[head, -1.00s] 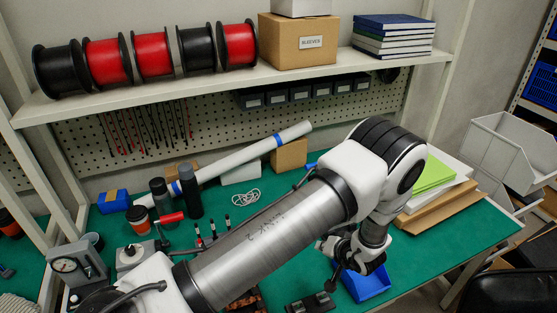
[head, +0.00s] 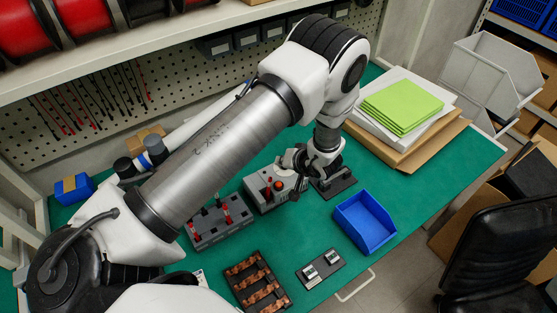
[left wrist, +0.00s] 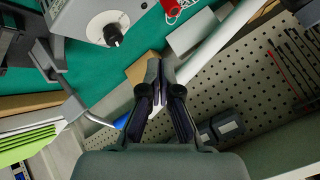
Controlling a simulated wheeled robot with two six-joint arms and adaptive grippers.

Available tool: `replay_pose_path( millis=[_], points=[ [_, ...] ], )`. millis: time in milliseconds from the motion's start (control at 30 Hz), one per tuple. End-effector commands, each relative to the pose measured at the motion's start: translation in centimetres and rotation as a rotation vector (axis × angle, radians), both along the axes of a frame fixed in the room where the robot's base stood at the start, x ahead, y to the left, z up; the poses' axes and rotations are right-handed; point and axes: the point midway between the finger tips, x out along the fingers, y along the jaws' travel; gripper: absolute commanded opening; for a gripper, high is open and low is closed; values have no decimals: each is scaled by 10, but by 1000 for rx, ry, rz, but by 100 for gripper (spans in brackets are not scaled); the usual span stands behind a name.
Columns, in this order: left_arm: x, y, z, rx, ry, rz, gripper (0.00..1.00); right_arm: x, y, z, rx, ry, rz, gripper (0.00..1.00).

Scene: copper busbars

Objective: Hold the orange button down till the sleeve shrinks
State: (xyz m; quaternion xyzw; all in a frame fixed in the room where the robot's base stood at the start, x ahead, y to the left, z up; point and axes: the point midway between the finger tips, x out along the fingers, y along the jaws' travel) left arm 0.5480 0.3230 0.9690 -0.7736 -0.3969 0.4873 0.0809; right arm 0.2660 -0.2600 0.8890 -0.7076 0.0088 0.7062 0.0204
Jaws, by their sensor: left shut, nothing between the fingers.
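The orange button (head: 279,185) sits on top of a grey box (head: 262,199) near the middle of the green table in the head view. In the left wrist view the box (left wrist: 75,18) shows at the upper left with a black knob (left wrist: 112,35) on a white dial; the button is out of that view. My left gripper (head: 288,160) is just behind and above the box, apart from the button. Its fingers (left wrist: 161,68) are shut and empty in the left wrist view. My right gripper is not in view. I cannot make out a sleeve.
A blue bin (head: 364,222) stands right of the box. A black stand with red clamps (head: 220,221) is left, and a tray of copper bars (head: 257,284) lies in front. Green sheets (head: 402,104) lie at the back right. The pegboard (left wrist: 248,85) stands behind.

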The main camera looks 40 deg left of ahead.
Motion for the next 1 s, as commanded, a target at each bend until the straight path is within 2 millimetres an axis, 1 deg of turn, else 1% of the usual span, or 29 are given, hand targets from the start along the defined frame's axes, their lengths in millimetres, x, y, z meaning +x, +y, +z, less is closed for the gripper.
replay_pose_path(
  millis=[167,500,733,1000],
  points=[
    [0,1,-17,-1,0,1,0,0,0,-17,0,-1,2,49],
    [0,1,-68,-1,0,1,0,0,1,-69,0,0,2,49],
    [0,1,-86,-1,1,1,0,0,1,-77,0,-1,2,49],
    [0,1,-87,-1,1,1,0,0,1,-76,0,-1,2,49]
  ],
)
